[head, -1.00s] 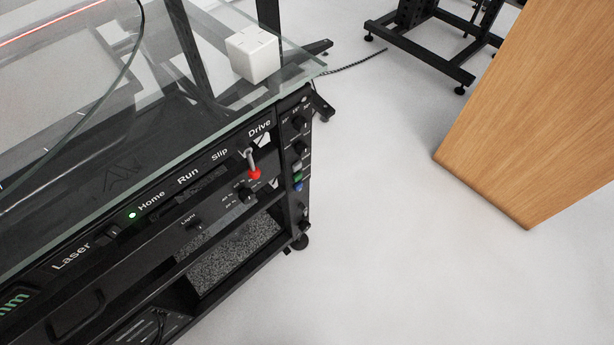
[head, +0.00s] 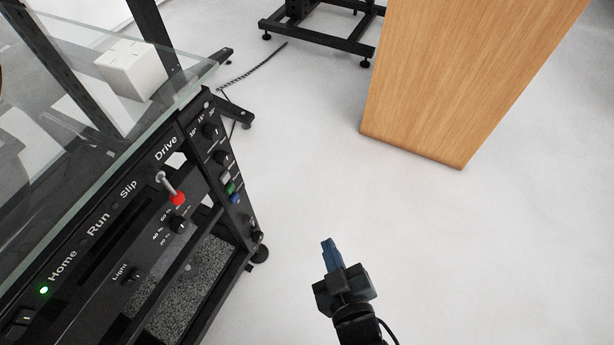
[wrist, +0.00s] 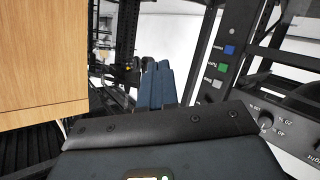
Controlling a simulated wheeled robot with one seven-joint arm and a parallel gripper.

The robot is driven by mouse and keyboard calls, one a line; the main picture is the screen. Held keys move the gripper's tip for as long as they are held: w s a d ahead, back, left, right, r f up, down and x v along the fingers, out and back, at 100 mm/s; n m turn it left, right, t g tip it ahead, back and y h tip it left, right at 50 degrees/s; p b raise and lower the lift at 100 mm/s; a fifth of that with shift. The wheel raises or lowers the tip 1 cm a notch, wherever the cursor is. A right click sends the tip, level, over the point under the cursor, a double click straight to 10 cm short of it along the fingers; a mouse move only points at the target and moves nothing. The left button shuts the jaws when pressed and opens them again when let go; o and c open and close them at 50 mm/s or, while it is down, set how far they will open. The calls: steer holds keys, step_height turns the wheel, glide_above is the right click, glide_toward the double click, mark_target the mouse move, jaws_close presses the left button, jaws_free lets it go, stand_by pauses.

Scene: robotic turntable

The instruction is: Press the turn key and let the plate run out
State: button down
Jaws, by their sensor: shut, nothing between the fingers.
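A black control panel on the front corner of the rig carries a short column of small keys: a grey key (head: 225,177), a green key (head: 230,188) and a blue key (head: 235,198). The wrist view shows the blue key (wrist: 229,50), green key (wrist: 223,67) and grey key (wrist: 217,84) right of my fingers; their labels are too small to read surely. My gripper (head: 328,245) is shut and empty, right of the panel and apart from it. Its blue fingers (wrist: 157,72) lie together. The turning plate is not clearly in view.
A red-tipped lever (head: 172,190) and black knobs (head: 210,131) sit near the keys. The Home light (head: 44,290) glows green. A wooden block (head: 450,80) stands behind. The white floor between is clear.

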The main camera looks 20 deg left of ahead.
mark_target(230, 189)
steer(key=w+a+n+g+y, duration=0.1)
steer(key=w+a+n, duration=0.1)
steer(key=a, duration=0.9)
steer(key=shift+w+a+n, duration=0.3)
steer(key=shift+w+a, duration=0.1)
steer(key=shift+w, duration=0.35)
steer(key=shift+a+f+b, duration=0.1)
steer(key=shift+b, duration=0.35)
steer(key=a+b, duration=0.7)
steer(key=a, duration=0.1)
steer(key=shift+w+a+b, duration=0.25)
steer(key=shift+w+b, duration=0.1)
steer(key=shift+b, duration=0.05)
steer(key=shift+a, duration=0.2)
steer(key=shift+a, duration=0.2)
